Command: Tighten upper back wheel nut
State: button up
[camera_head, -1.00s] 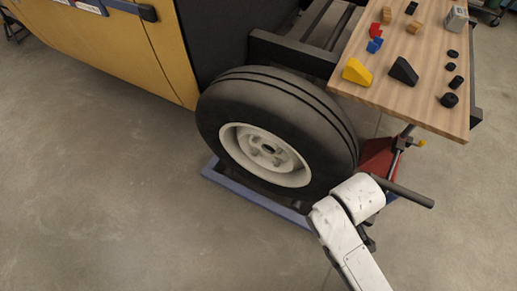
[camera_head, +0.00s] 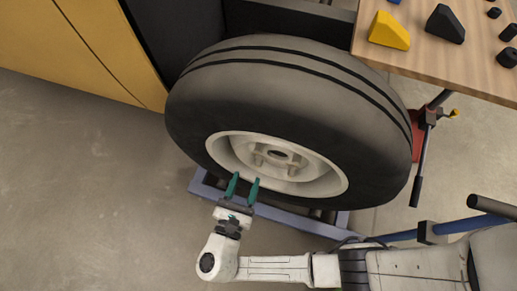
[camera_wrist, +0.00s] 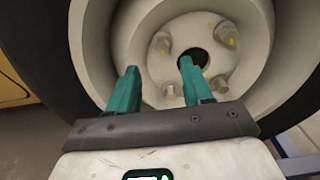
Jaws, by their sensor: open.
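The wheel has a black tire (camera_head: 300,95) and a cream rim (camera_head: 328,186); it stands upright. In the wrist view, several wheel nuts surround a dark hub hole (camera_wrist: 194,60). One is at the upper left (camera_wrist: 160,44), one at the upper right (camera_wrist: 230,34), and two lower ones sit near my fingers. My gripper (camera_head: 245,179) has green fingers, open and empty, at the lower left of the rim. In the wrist view the fingers (camera_wrist: 158,66) point at the hub, below the upper left nut. I see no clear contact with a nut.
A blue frame (camera_head: 300,222) lies under the wheel. A wooden table (camera_head: 465,66) at the upper right holds a yellow block (camera_head: 388,31) and dark pieces. A red stand with a dark handle (camera_head: 418,165) is right of the wheel. A yellow vehicle panel (camera_head: 60,45) is left; floor there is clear.

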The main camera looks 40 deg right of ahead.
aim_at(258, 152)
jog(key=b+x, duration=0.1)
jog(key=x, duration=0.9)
jog(key=shift+d, duration=0.1)
grip_shut()
